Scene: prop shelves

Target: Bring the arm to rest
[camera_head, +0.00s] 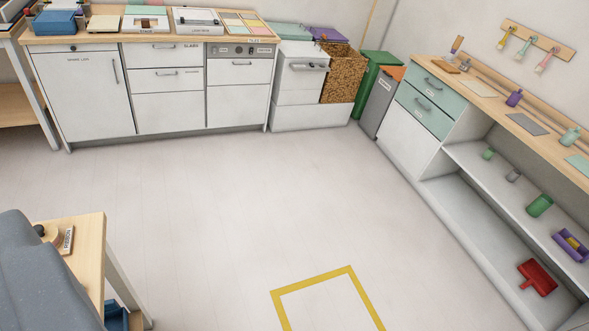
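My gripper is not in view. A large grey rounded shape (40,275) fills the lower left corner, close to the camera; I cannot tell whether it is part of my arm. No object shows as held.
Yellow tape (315,280) marks a shape on the wide, clear floor (230,200). A wooden table (90,240) stands at lower left. White cabinets (85,95) line the back. Bins (380,100) stand in the far corner. A shelf unit (455,165) with several small items runs along the right.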

